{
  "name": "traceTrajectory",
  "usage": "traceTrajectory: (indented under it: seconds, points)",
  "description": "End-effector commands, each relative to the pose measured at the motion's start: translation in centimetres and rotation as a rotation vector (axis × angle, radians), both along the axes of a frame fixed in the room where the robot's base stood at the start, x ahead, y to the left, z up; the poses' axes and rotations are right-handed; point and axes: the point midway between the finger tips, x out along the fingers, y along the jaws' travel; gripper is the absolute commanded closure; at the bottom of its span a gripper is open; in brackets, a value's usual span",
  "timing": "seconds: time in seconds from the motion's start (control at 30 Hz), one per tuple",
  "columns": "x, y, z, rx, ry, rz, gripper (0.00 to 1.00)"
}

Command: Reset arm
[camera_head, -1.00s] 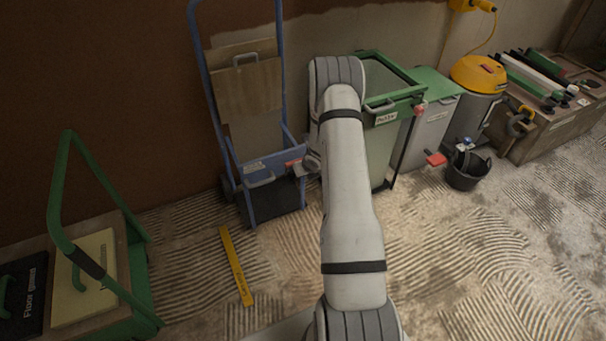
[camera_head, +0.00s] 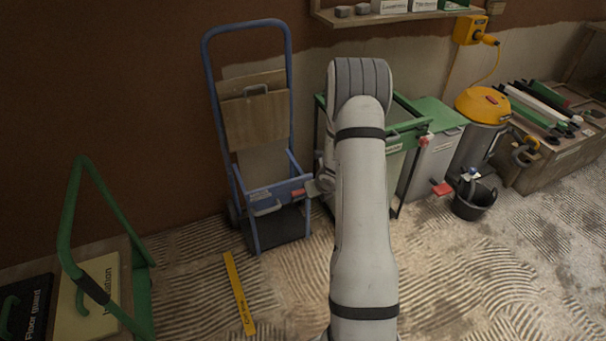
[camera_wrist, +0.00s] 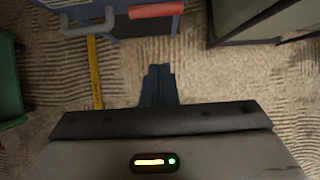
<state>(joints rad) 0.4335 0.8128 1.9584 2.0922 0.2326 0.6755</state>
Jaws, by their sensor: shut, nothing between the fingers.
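My gripper (camera_wrist: 158,84) shows in the wrist view as dark blue fingers pressed together, with nothing between them. It points out over the bare, ridged floor. In the head view my pale grey arm stands upright in the middle of the picture. A grey part of my wrist shows left of the arm, near the blue hand truck (camera_head: 248,202), but the fingertips cannot be made out there. In the wrist view, a red grip (camera_wrist: 156,10) and a grey handle lie beyond the fingers, apart from them.
A green-framed cart (camera_head: 72,215) stands at left, a yellow level (camera_head: 239,293) lies on the floor. Behind and right of my arm are a green-rimmed bin, a grey bin (camera_head: 428,150), a yellow-topped vacuum (camera_head: 482,105), a black bucket (camera_head: 473,203) and a wooden crate (camera_head: 550,165). The right foreground floor is clear.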

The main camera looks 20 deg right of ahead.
Motion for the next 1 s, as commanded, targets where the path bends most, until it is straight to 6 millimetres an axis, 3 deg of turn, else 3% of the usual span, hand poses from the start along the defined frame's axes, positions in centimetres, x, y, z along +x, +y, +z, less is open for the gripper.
traceTrajectory:
  seconds: [0.17,0.27,0.37,0.5,0.57,0.67,0.8,1.0]
  points:
    - [0.1,0.1,0.3,-0.002,-0.003,0.008,1.0]
    - [0.5,1.0,2.6,-0.027,-0.025,0.08,1.0]
    - [1.2,3.3,7.5,-0.085,-0.075,0.256,1.0]
    - [1.0,8.6,16.7,-0.214,-0.169,0.631,1.0]
    - [0.2,11.0,20.3,-0.273,-0.205,0.8,1.0]
    - [-1.9,14.8,25.8,-0.376,-0.256,1.078,1.0]
    - [-6.3,19.4,32.3,-0.524,-0.307,1.462,1.0]
    - [-14.4,23.3,39.4,-0.744,-0.316,1.995,1.0]
